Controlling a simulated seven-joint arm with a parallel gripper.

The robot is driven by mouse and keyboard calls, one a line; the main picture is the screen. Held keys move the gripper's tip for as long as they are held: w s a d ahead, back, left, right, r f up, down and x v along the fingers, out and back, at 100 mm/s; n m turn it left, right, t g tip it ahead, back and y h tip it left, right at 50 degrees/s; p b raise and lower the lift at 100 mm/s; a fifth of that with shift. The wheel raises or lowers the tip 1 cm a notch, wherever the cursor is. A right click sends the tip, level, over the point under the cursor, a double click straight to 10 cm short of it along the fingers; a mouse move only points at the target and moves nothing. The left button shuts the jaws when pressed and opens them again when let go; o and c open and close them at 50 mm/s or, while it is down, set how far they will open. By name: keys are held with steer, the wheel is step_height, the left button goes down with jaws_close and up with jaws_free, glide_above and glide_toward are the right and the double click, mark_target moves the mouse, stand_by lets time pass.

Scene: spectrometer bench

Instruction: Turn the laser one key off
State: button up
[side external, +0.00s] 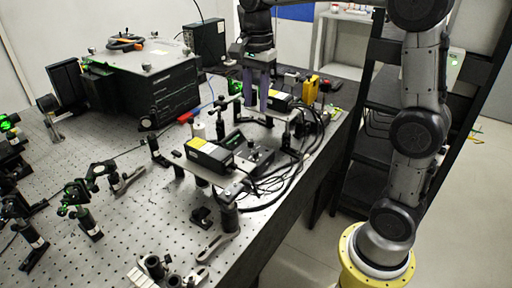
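My gripper (256,102) points straight down near the middle of the side external view, over the bench's back right part. Its two purple-grey fingers stand apart with a gap between them, and I see nothing held. Below and in front of it is a black laser box with a yellow label (210,154). A small dark control box (259,157) stands just right of that laser. A second laser box with a yellow label (282,102) sits behind, close to the right of the fingers. I cannot tell which is laser one. The key is too small to make out.
Black cables (290,180) loop off the right side of the control box. A large black enclosure (140,80) stands at the back left. Optic mounts (80,205) stand at the left. A yellow block (311,88) is at the back right. The perforated bench (130,225) has bare room in front.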

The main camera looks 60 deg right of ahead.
mark_target(256, 152)
steer(key=f, duration=1.4)
steer(key=shift+d+f, duration=0.2)
steer(key=shift+f, duration=0.15)
jaws_close()
